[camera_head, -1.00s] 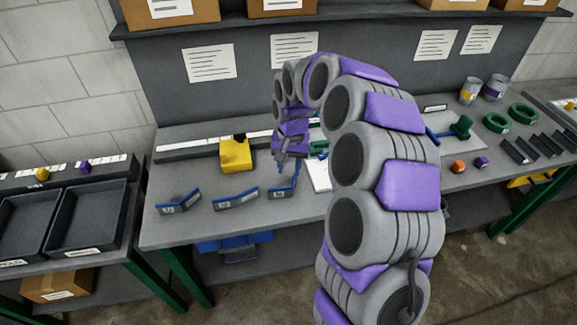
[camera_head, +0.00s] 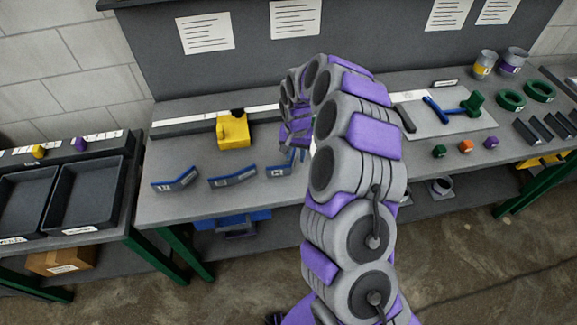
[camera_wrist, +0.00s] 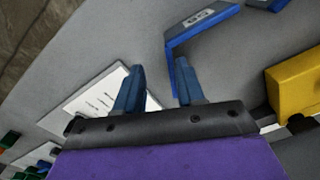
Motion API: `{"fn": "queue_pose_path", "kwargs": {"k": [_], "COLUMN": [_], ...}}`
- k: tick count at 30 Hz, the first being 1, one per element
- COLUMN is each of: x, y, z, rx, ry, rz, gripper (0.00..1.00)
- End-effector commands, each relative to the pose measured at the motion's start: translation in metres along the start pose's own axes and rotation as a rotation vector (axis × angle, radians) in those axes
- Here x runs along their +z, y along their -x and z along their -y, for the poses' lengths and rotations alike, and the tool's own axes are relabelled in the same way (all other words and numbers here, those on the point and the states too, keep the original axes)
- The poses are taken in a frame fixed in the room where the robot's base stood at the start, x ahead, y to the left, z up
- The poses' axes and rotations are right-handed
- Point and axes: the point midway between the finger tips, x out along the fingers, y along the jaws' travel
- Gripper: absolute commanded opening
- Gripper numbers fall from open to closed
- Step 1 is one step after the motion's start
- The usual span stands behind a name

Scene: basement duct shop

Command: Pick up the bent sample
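Three bent samples, dark plates with blue edges and white labels, stand on the grey bench in the head view: left (camera_head: 175,180), middle (camera_head: 232,177) and right (camera_head: 282,170). My gripper (camera_wrist: 158,88) is open beside one labelled bent sample (camera_wrist: 205,22) in the wrist view. That sample's blue-edged leg reaches down to the inner side of the right-hand finger; I cannot tell whether they touch. Part of another sample (camera_wrist: 268,4) shows at the top edge. In the head view my fingertips are mostly hidden by the arm, near the right sample.
A yellow block (camera_head: 233,131) stands behind the samples; it also shows in the wrist view (camera_wrist: 297,85). A white sheet (camera_wrist: 95,100) lies left of the fingers there. Black trays (camera_head: 85,195) are at left. Green rings (camera_head: 510,100) and small blocks (camera_head: 465,146) are at right.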

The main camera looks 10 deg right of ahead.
Motion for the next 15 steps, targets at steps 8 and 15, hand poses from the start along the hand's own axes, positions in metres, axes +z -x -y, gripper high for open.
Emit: {"fn": "queue_pose_path", "kwargs": {"k": [8,15], "x": [0.003,0.000], "y": [-0.016,-0.051], "z": [0.008,0.002], "rx": [0.005,0.001], "ry": [0.002,0.002], "rz": [-0.003,0.003], "gripper": [0.38,0.38]}}
